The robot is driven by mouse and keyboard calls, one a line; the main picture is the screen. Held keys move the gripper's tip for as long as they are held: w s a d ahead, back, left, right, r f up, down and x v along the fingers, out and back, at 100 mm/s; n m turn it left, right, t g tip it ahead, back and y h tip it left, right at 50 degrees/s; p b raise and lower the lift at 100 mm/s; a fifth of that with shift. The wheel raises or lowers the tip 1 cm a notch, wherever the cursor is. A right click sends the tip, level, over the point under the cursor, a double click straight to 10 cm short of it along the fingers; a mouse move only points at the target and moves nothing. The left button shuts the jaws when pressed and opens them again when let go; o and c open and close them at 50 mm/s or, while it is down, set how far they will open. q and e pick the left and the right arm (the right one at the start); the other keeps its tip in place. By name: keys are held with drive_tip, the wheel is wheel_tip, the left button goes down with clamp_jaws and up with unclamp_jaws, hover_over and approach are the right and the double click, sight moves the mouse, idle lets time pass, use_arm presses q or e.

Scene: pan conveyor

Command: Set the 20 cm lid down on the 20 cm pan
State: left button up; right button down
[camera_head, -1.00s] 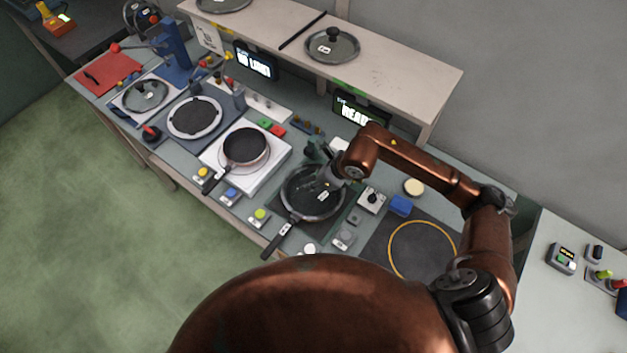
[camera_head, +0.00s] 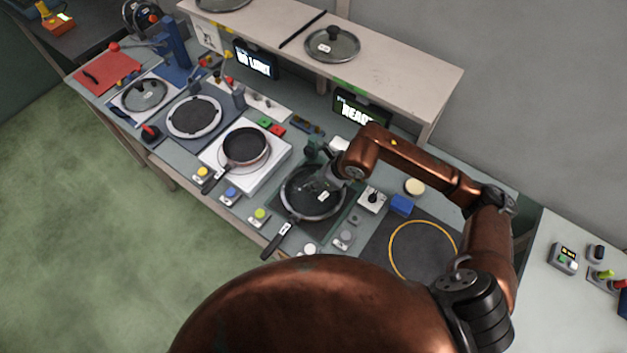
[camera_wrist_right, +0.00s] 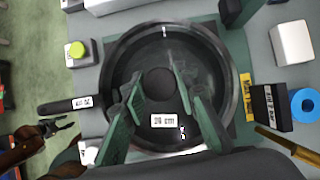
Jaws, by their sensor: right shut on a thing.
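The dark pan (camera_head: 297,212) lies on a dark square mat, its labelled handle (camera_head: 276,241) pointing to the lower left. My right gripper (camera_wrist_right: 157,95) is shut on the dark knob (camera_wrist_right: 159,82) of a glass lid (camera_wrist_right: 128,66). The lid is inside the pan's outline as seen from above; I cannot tell whether it rests on the rim (camera_wrist_right: 230,60). Its white label (camera_wrist_right: 163,121) ends in "cm"; the number is hard to read. In the wrist view a small dark claw (camera_wrist_right: 62,124) on a copper part looks like my left gripper; its opening is unclear.
A smaller pan (camera_head: 246,146) stands on a white plate to the left. Other lids are on the shelf (camera_head: 332,44) and at the far left (camera_head: 146,95). Button boxes (camera_head: 260,216) line the front edge.

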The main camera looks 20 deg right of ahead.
drive_tip(key=shift+f+b, duration=0.3)
drive_tip(key=shift+b, duration=0.25)
idle(0.8)
idle(0.3)
drive_tip(key=c, duration=1.5)
unclamp_jaws()
drive_tip(key=shift+o, duration=0.2)
drive_tip(key=shift+f, duration=0.1)
drive_tip(key=v, duration=1.2)
